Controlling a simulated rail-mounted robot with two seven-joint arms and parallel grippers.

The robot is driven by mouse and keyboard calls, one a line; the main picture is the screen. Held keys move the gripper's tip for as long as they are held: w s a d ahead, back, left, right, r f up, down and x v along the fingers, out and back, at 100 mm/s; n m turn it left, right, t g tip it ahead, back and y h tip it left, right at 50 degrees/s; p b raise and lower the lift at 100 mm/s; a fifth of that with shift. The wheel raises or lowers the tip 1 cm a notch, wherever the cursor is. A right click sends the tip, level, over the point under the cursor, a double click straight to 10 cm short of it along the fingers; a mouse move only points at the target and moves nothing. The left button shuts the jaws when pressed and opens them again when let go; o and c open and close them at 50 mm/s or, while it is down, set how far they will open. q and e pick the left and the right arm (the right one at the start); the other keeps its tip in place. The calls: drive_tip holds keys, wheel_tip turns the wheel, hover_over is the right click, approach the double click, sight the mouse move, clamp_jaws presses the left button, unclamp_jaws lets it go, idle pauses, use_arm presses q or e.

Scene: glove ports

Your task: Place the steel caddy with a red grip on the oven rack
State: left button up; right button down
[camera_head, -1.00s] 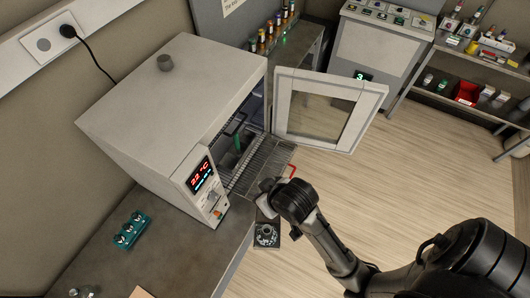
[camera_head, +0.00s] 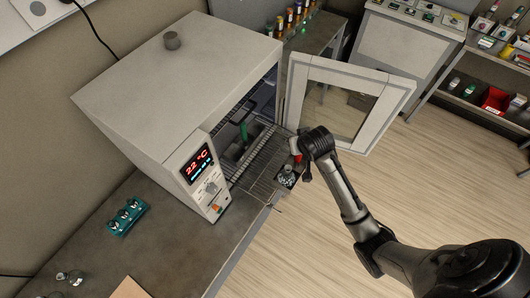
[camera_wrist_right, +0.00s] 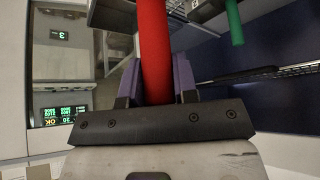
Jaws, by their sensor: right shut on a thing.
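The steel caddy (camera_head: 287,179) shows in the head view beside the outer right end of the oven rack (camera_head: 262,172), small items inside it. I cannot tell whether it touches the rack. Its red grip (camera_head: 297,158) is partly hidden by my right gripper (camera_head: 299,149). In the right wrist view the red grip (camera_wrist_right: 153,45) runs between the jaws of my right gripper (camera_wrist_right: 156,88), which is shut on it. The rack is a wire shelf sticking out of the open oven (camera_head: 180,75). My left gripper is not in view.
A green grip (camera_head: 244,131) stands inside the oven at the rack's rear; it also shows in the wrist view (camera_wrist_right: 234,22). The open oven door (camera_head: 398,100) stands just right of my right gripper. A teal block with knobs (camera_head: 127,217) lies on the bench.

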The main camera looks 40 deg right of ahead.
drive_tip(key=w+a+f+p, duration=0.1)
drive_tip(key=w+f, duration=0.9)
drive_tip(key=w, duration=0.1)
drive_tip(key=shift+w+a+f, duration=0.2)
drive_tip(key=shift+f, duration=0.2)
drive_tip(key=c, duration=0.9)
unclamp_jaws()
drive_tip(key=shift+f, duration=0.2)
drive_tip(key=v, duration=1.2)
drive_tip(key=s+a+n+y, duration=0.1)
drive_tip(key=s+a, duration=0.3)
drive_tip(key=s, duration=0.6)
drive_tip(key=s+a+f+n+g+y, duration=0.1)
drive_tip(key=s+a+n, duration=0.2)
drive_tip(key=s, duration=0.7)
drive_tip(key=s+a+n+g, duration=0.1)
drive_tip(key=s+a, duration=0.4)
drive_tip(key=s, duration=0.5)
drive_tip(key=shift+s+f+n+y, duration=0.35)
drive_tip(key=shift+f+n+y, duration=0.05)
drive_tip(key=shift+n, duration=0.5)
